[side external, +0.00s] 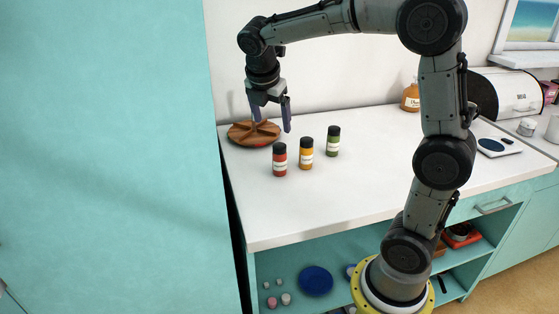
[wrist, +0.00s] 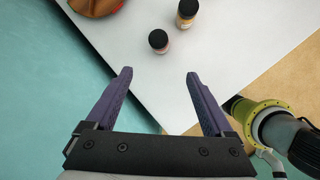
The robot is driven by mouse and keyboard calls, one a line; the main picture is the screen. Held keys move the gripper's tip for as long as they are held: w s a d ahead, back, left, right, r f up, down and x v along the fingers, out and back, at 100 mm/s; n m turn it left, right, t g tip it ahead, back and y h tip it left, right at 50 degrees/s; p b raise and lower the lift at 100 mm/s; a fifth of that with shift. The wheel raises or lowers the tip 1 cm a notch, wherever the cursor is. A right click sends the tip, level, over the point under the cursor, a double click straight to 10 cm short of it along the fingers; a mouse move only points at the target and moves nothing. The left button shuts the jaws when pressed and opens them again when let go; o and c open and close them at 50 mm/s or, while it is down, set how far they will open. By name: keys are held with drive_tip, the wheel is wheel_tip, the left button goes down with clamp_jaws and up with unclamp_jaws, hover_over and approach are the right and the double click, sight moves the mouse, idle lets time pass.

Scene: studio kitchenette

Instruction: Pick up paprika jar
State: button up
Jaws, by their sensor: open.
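The red jar with a black lid (side external: 280,161) stands upright on the white counter, leftmost of three jars; I take it as the paprika jar, though its label is too small to read. In the wrist view a black-lidded jar (wrist: 158,42), likely the same one, stands beyond my fingertips, roughly centred between them. My gripper (side external: 272,124) is open and empty. It hangs above the counter near the wooden turntable, up and left of the red jar. Both fingers show apart in the wrist view (wrist: 159,75), with nothing between them.
A yellow jar (side external: 306,154) stands close right of the red one, and a green jar (side external: 333,142) beyond it. The divided wooden turntable (side external: 240,135) sits at the counter's left end. A tall teal cabinet (side external: 110,150) borders the left. The counter front is clear.

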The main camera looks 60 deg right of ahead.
sight(279, 161)
drive_tip(key=shift+g, duration=0.7)
drive_tip(key=x, duration=0.4)
drive_tip(key=w+x, duration=0.1)
drive_tip(key=x, duration=0.3)
drive_tip(key=w+x, duration=0.1)
drive_tip(key=x, duration=0.3)
drive_tip(key=shift+d+f, duration=0.15)
drive_tip(key=shift+f, duration=0.25)
drive_tip(key=shift+x, duration=2.95)
drive_tip(key=shift+w+d+r, duration=0.1)
drive_tip(key=shift+d, duration=0.05)
clamp_jaws()
